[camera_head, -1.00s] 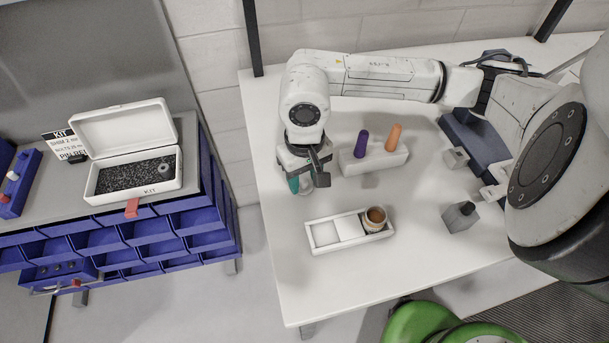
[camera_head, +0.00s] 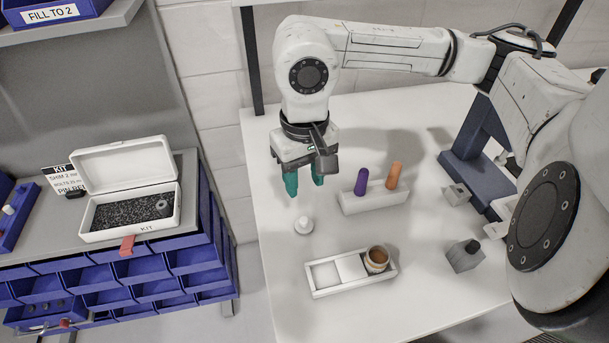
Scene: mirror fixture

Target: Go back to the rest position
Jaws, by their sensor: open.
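My gripper (camera_head: 305,187) hangs from my arm above the back left part of the white table (camera_head: 280,290). Its two teal fingers point down and are apart, with nothing between them. A small white round piece (camera_head: 303,226) stands on the table below the fingers, clear of them. My arm reaches in from the right across the back of the table.
A white block (camera_head: 375,200) holds a purple handle (camera_head: 361,181) and an orange handle (camera_head: 394,175). In front is a white tray (camera_head: 325,290) with a brown-topped jar (camera_head: 376,260). An open kit box (camera_head: 130,210) sits left, above blue bins.

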